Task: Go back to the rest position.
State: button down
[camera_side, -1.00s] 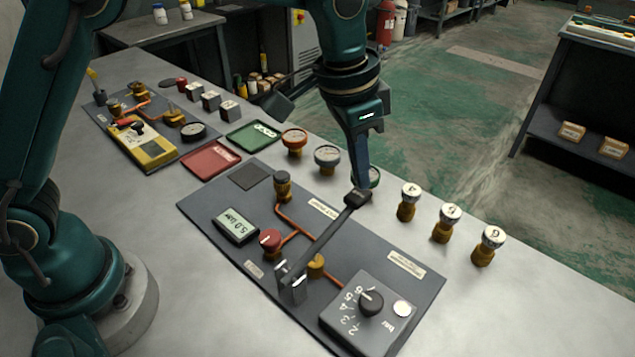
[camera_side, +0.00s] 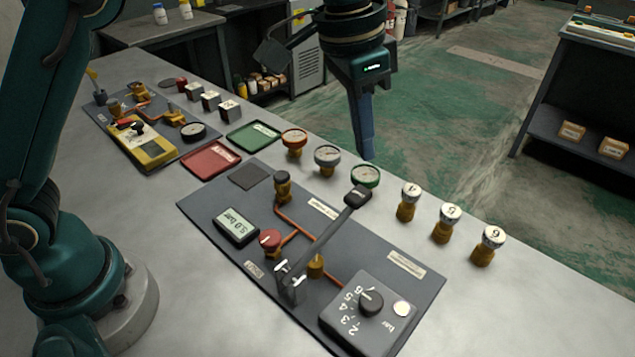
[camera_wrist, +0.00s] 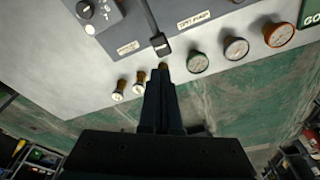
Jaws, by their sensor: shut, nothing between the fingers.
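My gripper (camera_side: 368,153) is shut and empty in the side view. It hangs above the far edge of the bench, just behind the green-rimmed gauge and clear of the black-knobbed lever (camera_side: 330,235). In the wrist view my gripper (camera_wrist: 160,75) points at the bench edge, with the lever's black knob (camera_wrist: 160,44) just beyond its tips. The lever stands tilted over the dark panel (camera_side: 210,205), its knob end raised toward the far side. The panel also carries a display (camera_side: 236,228), a red knob (camera_side: 270,240) and a dial box (camera_side: 370,312).
Three gauges (camera_side: 327,157) and three numbered brass fittings (camera_side: 444,222) stand along the far edge. Red (camera_side: 207,160) and green (camera_side: 252,137) trays lie behind the panel. A second panel with a yellow meter (camera_side: 145,146) is at left. The space above the floor is open.

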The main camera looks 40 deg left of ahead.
jog(key=s+a+r+n+t, duration=0.3)
jog(key=s+a+r, duration=0.4)
jog(key=a+r, duration=0.15)
jog(key=s+a+f+n+y, duration=0.1)
jog(key=s+a+f+n, duration=0.2)
jog(key=s+f, duration=0.6)
jog(key=shift+s+a+f+t, duration=0.3)
jog(key=shift+s+a, duration=0.6)
jog(key=shift+a, duration=0.05)
